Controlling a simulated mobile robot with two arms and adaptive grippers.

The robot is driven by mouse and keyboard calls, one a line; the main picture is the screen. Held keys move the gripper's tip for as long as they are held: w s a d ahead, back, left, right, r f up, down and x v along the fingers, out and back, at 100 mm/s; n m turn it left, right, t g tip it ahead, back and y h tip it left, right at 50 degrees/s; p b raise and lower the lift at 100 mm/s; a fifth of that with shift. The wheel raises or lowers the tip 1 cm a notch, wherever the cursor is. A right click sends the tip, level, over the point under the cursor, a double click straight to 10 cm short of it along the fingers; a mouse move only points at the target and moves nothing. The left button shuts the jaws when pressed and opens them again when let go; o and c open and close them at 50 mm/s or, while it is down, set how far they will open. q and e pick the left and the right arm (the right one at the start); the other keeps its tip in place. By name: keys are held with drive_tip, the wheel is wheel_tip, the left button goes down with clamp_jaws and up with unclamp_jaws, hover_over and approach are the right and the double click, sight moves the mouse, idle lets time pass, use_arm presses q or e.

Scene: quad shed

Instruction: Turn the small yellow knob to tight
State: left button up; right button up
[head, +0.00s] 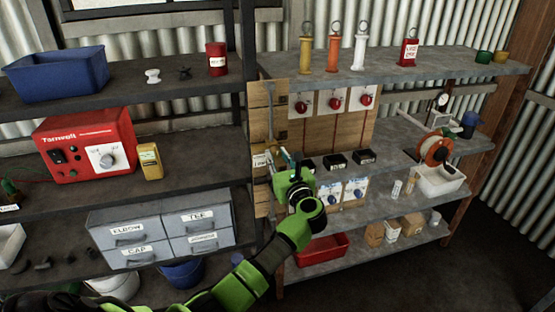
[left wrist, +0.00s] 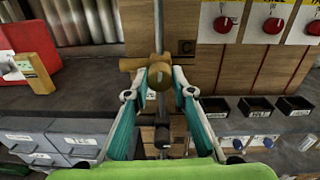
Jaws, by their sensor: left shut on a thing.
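The small yellow knob (left wrist: 160,75) is in the left wrist view, on a brass fitting (left wrist: 133,64) on a vertical grey pipe (left wrist: 159,25) against a wooden board. My left gripper (left wrist: 160,88) is shut on the knob, with its two fingertips at the knob's sides. In the head view my left gripper (head: 284,160) reaches to the left part of the board and mostly hides the knob. I cannot read the knob's turn position or any tight mark. My right gripper is not in view.
Red knobs on white plates (head: 337,103) hang to the right. Small black bins (head: 335,161) stand on the shelf below them. A yellow meter (head: 150,161) and a red machine (head: 85,145) stand on the left shelf.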

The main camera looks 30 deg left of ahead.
use_arm(q)
drive_tip(key=shift+d+f+m, duration=0.1)
drive_tip(key=shift+f+m, duration=0.1)
drive_tip(key=shift+m, duration=0.5)
drive_tip(key=shift+r+m, duration=0.15)
drive_tip(key=shift+m, duration=0.35)
drive_tip(key=m+p, duration=0.2)
drive_tip(key=m, duration=0.1)
drive_tip(key=shift+r+m, duration=0.15)
drive_tip(key=shift+m, duration=0.25)
drive_tip(key=m+p, duration=0.4)
drive_tip(key=m, duration=0.2)
drive_tip(key=shift+r+p, duration=0.1)
drive_tip(key=shift+p, duration=0.3)
drive_tip(key=shift+s+m+t+p, duration=0.1)
drive_tip(key=shift+m+t+p, duration=0.2)
drive_tip(key=shift+m+p, duration=1.45)
drive_tip(key=shift+m+b, duration=0.4)
drive_tip(key=shift+m, duration=0.35)
drive_tip(key=o, duration=1.1)
drive_tip(key=shift+o, duration=0.2)
drive_tip(key=shift+f, duration=0.2)
